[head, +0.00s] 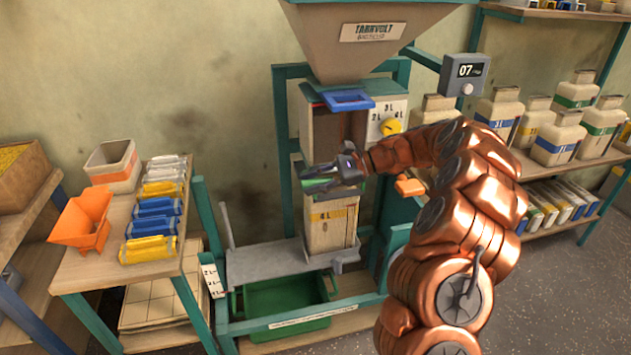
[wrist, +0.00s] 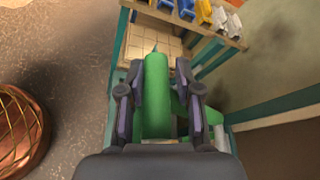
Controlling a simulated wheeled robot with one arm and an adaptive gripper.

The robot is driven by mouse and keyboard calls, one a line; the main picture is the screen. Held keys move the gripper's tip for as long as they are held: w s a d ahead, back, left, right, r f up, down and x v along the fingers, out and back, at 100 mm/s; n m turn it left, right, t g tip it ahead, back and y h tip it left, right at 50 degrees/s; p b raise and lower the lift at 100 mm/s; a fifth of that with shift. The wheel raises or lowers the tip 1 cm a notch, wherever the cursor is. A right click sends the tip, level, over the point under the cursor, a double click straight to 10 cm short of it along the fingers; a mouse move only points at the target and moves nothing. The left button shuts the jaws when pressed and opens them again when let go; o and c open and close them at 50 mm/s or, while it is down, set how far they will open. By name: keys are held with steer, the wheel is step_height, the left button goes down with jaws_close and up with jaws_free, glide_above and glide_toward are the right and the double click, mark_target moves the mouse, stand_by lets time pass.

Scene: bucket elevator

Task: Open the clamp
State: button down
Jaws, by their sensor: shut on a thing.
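My gripper (head: 340,172) is at the front of the bucket elevator, just under the spout and above the upright 4 L container (head: 331,226). It is shut on a green cylindrical handle (head: 318,184), which seems to be part of the clamp. In the wrist view the green handle (wrist: 157,95) lies lengthwise between the two dark fingers (wrist: 159,75). A second green piece shows just right of the right finger. The rest of the clamp is hidden behind my gripper and arm, so I cannot tell its position.
The hopper (head: 368,30) is above, with a blue piece (head: 348,100) and a yellow dial (head: 390,127) below. A green bin (head: 285,308) sits low. A side table (head: 118,218) with coloured packets stands left. Shelves with jugs (head: 560,137) are right. An orange block (head: 410,186) is beside my arm.

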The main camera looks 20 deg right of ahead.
steer(key=shift+w+d+r, duration=0.1)
steer(key=shift+w, duration=0.15)
steer(key=c, duration=0.7)
jaws_free()
steer(key=v, duration=1.2)
